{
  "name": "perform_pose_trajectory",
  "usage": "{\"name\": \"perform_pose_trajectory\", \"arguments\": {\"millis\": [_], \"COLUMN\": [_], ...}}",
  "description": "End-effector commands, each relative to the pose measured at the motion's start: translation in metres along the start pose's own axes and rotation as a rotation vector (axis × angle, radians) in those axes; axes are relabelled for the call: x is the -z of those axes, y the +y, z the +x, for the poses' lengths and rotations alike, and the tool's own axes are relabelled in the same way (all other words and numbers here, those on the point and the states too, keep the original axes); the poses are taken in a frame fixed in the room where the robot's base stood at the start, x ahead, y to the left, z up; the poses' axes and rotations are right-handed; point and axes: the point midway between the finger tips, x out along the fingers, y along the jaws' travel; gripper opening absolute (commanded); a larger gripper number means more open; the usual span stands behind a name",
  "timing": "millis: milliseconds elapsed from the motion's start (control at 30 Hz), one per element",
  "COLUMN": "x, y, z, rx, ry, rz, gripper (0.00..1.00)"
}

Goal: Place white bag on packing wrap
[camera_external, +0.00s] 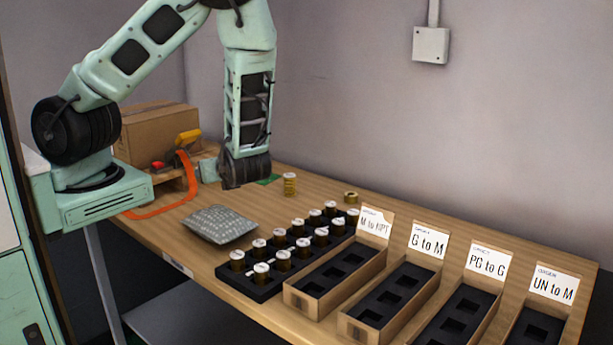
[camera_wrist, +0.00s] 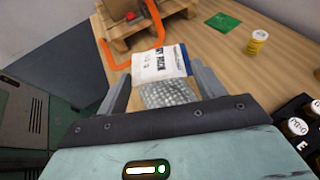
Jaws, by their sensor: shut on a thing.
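My gripper (camera_wrist: 160,82) is shut on the white bag (camera_wrist: 160,62), a small pouch with dark print and a blue edge, held between the two fingers. The packing wrap (camera_wrist: 172,94), a grey bubbled sheet, shows just below the bag in the wrist view. It also lies flat on the table in the external view (camera_external: 220,225), below and in front of my gripper (camera_external: 243,178). A pale item (camera_external: 208,170) shows left of my gripper there; I cannot tell if it is the bag. Whether bag and wrap touch is unclear.
Black trays (camera_external: 262,288) of white-capped jars and labelled boxes (camera_external: 335,280) stand to the right. A yellow jar (camera_external: 290,184) and a green card (camera_wrist: 223,22) lie behind. A cardboard box (camera_external: 155,130), wooden pallet and orange strap (camera_external: 165,207) are at the left.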

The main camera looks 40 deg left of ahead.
Motion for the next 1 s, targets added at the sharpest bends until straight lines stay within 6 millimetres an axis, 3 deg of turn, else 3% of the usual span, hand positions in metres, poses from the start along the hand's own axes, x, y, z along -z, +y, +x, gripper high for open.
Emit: {"name": "perform_pose_trajectory", "arguments": {"millis": [300, 800, 1000], "x": [0.041, 0.086, 0.09], "y": [0.002, 0.002, 0.002], "z": [0.017, 0.036, 0.038], "rx": [0.0, 0.0, 0.0], "ry": [-0.004, -0.002, -0.001], "rz": [0.006, 0.003, 0.002], "gripper": [0.46, 0.46, 0.46]}}
